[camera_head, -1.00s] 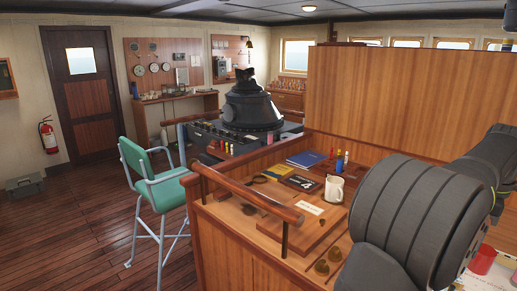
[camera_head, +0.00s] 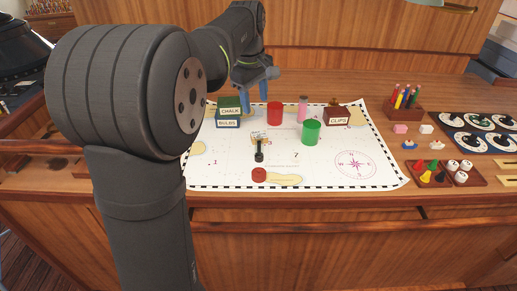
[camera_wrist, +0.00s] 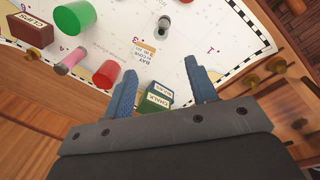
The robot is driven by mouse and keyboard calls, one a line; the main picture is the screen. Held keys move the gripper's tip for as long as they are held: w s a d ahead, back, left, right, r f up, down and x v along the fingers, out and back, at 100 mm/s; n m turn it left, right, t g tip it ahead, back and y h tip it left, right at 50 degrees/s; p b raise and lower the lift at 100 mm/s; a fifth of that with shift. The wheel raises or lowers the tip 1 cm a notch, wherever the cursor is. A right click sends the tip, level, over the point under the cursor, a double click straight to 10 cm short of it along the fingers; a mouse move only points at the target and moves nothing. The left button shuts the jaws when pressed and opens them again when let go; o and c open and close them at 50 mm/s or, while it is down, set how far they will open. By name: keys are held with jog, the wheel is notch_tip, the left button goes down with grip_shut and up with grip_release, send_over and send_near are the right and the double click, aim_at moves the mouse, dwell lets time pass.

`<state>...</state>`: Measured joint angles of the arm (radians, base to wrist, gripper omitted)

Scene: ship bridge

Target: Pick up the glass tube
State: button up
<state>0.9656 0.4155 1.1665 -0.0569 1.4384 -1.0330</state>
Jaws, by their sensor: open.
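A slim pink tube (camera_head: 303,108) stands on the chart between a red cylinder (camera_head: 275,113) and a brown CLIPS box (camera_head: 337,115). It also shows in the wrist view (camera_wrist: 72,61), well left of my fingers. It may be the glass tube; I cannot tell its material. A small dark upright piece (camera_head: 259,151) stands nearer on the chart and shows in the wrist view (camera_wrist: 164,24) with a pale round end. My gripper (camera_head: 257,82), with blue fingers, is above the chart's back left. In the wrist view my gripper (camera_wrist: 158,68) is open and empty.
A green cylinder (camera_head: 311,132) stands in front of the pink tube, and a red disc (camera_head: 259,175) lies at the chart's front. Pens (camera_head: 405,97) and small trays stand right. The chart's front right is clear.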

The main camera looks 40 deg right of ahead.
aim_at(260, 145)
jog(key=s+a+f+m+t+h, duration=0.1)
jog(key=a+f+m+h, duration=0.2)
jog(key=m, duration=1.2)
jog(key=shift+m, duration=0.3)
jog(key=x, duration=1.6)
jog(key=shift+a+f, duration=0.2)
jog(key=shift+a, duration=0.2)
jog(key=c, duration=1.1)
